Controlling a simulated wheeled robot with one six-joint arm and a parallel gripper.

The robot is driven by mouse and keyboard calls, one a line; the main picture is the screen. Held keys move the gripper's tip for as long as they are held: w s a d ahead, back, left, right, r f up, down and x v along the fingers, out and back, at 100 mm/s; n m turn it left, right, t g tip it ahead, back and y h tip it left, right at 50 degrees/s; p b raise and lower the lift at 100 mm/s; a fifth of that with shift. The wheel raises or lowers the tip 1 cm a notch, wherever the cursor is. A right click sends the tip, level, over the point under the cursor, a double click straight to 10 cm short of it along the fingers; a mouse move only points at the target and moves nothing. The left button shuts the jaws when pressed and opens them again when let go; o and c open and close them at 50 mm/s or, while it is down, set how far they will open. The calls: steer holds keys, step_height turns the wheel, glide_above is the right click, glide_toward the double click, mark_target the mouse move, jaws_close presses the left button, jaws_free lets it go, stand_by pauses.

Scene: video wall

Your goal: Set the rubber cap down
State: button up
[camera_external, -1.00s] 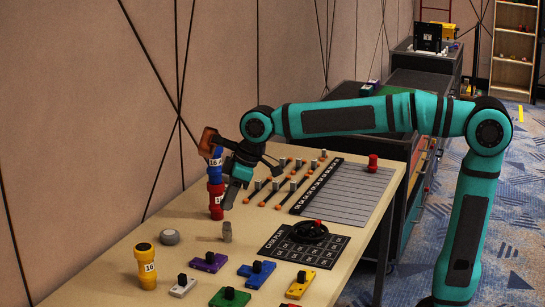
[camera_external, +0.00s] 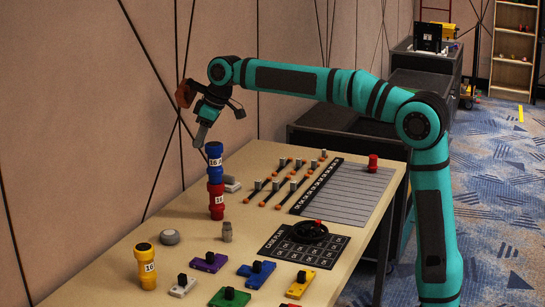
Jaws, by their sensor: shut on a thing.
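My gripper (camera_external: 203,138) is raised above the table's left side, pointing down, just above and left of the top of a stack. It is shut on a small grey piece at its fingertips, taken as the rubber cap; its outline is hard to tell from the fingers. The stack is a blue cylinder (camera_external: 214,155) marked 16 A, upright on a red cylinder (camera_external: 216,198). The gripper looks apart from the stack.
A grey round puck (camera_external: 169,237), a yellow cylinder (camera_external: 146,266) and a small grey-brown bottle-like piece (camera_external: 227,232) stand in front. A white block (camera_external: 231,184) lies behind the stack. Several coloured blocks, a black grid card (camera_external: 274,246) and a striped board (camera_external: 345,190) fill the rest.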

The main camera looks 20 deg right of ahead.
steer(key=w+d+f+m, duration=0.1)
steer(key=w+d, duration=0.4)
steer(key=w, duration=0.8)
steer(key=w+d+f+m, duration=0.15)
steer(key=w+d, duration=0.35)
steer(key=w, duration=0.7)
steer(key=shift+t, duration=0.4)
steer(key=f, duration=2.7)
steer(key=shift+a+f, duration=0.2)
steer(key=shift+f, duration=0.2)
steer(key=shift+f, duration=0.1)
steer(key=o, duration=1)
steer(key=shift+c, duration=0.2)
steer(key=shift+o, duration=0.2)
steer(key=v, duration=1.2)
steer(key=shift+a, duration=0.2)
